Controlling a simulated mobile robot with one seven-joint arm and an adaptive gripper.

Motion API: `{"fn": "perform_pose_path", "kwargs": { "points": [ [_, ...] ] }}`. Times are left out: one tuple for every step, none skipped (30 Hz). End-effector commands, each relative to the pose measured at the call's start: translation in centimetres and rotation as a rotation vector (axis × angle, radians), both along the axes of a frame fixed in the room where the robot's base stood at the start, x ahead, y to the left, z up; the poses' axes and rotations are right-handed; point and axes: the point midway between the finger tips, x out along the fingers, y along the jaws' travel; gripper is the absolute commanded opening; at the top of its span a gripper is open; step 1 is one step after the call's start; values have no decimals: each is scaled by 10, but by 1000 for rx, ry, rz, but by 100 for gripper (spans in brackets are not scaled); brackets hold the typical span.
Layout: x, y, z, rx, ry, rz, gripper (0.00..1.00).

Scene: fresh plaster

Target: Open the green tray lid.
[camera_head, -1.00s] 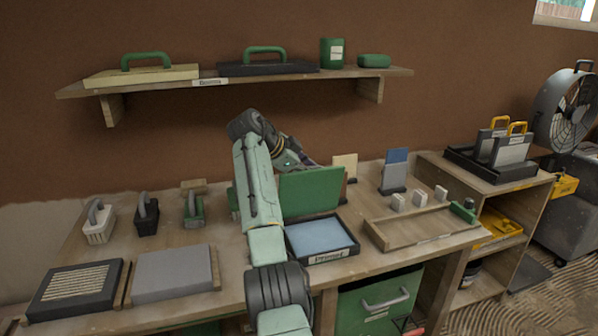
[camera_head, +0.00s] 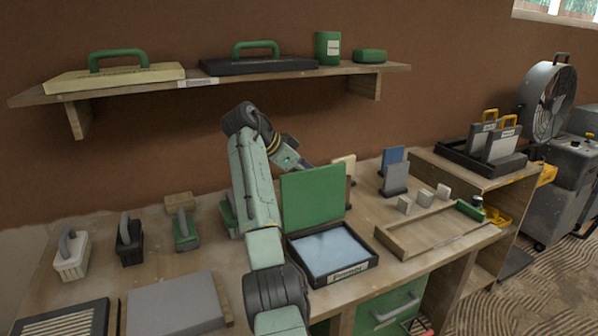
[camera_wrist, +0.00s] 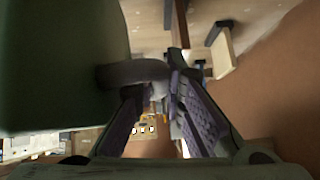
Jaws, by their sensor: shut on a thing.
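The green tray lid (camera_head: 313,198) stands raised at the back edge of the dark tray (camera_head: 330,275), which has a pale blue surface inside and a label on its front. In the wrist view the lid is the dark green slab (camera_wrist: 65,60) at the left, with a dark curved handle (camera_wrist: 135,72) on it. My gripper (camera_wrist: 160,88) is shut on this handle behind the lid, its purple-padded fingers on either side. In the head view the lid hides most of my gripper.
A wooden tray (camera_head: 385,243) with small pale blocks lies right of the dark tray. Upright boards (camera_head: 395,178) stand behind it. Handled tools (camera_head: 130,243) and a grey slab (camera_head: 172,305) are at left. A wall shelf (camera_head: 205,82) holds floats above. A fan (camera_head: 548,100) stands far right.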

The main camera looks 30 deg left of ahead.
Motion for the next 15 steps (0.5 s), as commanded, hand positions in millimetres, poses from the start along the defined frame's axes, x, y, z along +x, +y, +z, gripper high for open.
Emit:
{"fn": "perform_pose_path", "kwargs": {
  "points": [
    [2, 0, 1, -1, -6, 8, 0],
    [2, -2, 1, -3, -3, 9, 0],
    [2, -3, 1, -6, 0, 9, 0],
    [2, -4, 1, -8, 1, 8, 0],
    [2, -5, 0, -10, 3, 9, 0],
    [2, -5, 0, -11, 4, 8, 0],
    [2, -6, 0, -12, 5, 8, 0],
    [2, -6, 0, -13, 6, 8, 0],
    [2, -7, 0, -14, 8, 8, 0],
    [2, -7, 0, -14, 8, 9, 0],
    [2, -7, 0, -14, 8, 9, 0],
    [2, -7, 0, -14, 8, 9, 0],
    [2, -7, 0, -16, 9, 9, 0],
    [2, -7, 0, -16, 9, 9, 0],
    [2, -7, 0, -16, 9, 9, 0]
  ]
}}
